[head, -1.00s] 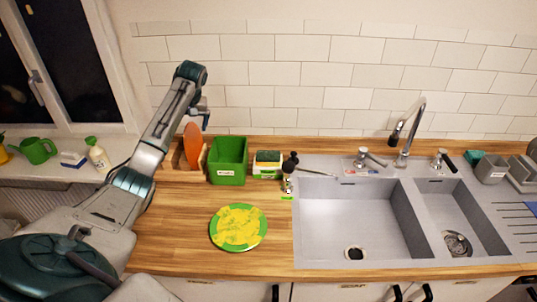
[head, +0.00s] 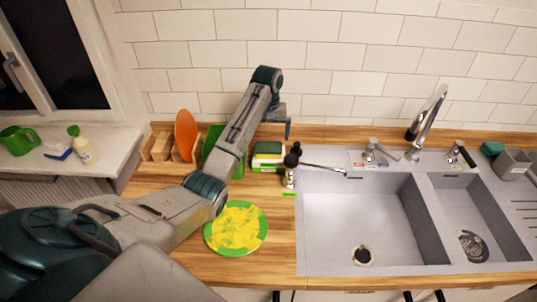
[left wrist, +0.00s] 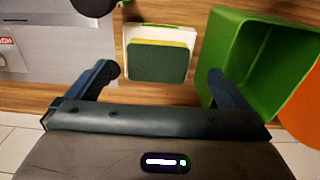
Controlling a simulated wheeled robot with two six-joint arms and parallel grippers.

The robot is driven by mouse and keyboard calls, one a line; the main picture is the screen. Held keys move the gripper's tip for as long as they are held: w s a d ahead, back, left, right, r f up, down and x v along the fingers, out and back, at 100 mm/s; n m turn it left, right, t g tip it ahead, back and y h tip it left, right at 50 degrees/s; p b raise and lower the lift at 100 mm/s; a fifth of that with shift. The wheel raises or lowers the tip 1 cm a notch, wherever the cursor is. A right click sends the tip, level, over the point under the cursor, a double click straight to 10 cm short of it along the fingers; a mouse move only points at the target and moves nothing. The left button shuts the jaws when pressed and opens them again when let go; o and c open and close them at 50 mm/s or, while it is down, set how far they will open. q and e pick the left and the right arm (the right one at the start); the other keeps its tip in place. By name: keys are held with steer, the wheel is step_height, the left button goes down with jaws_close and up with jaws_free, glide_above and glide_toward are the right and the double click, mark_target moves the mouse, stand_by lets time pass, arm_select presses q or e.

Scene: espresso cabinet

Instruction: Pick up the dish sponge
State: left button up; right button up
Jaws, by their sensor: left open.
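The dish sponge (left wrist: 158,62), dark green with a thin yellow layer, sits in a white holder (left wrist: 130,36) in the left wrist view. In the head view the sponge (head: 268,148) is against the back wall, right of my left forearm. My left gripper (head: 287,131) is above the back of the counter, over the sponge's right side. In the left wrist view its two fingers are spread, with the sponge between and beyond them, not gripped. My right gripper is not in view.
A green box (left wrist: 262,55) stands close beside the sponge; my arm partly hides it in the head view. A green-yellow plate (head: 237,228) lies in front.

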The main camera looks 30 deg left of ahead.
mark_target(269, 150)
arm_select(q)
steer(key=f, duration=0.3)
steer(key=shift+w, duration=0.4)
steer(key=shift+w+a+f+p, duration=0.15)
steer(key=shift+f+p, duration=0.15)
steer(key=shift+p, duration=0.15)
steer(key=f+p, duration=0.1)
steer(key=f, duration=0.1)
steer(key=f+p, duration=0.1)
steer(key=shift+s+f+p, duration=0.2)
steer(key=shift+f+p, duration=0.1)
steer(key=shift+f, duration=0.05)
steer(key=shift+w+f, duration=0.15)
steer(key=shift+f, duration=0.35)
steer(key=shift+r, duration=0.15)
steer(key=c, duration=0.8)
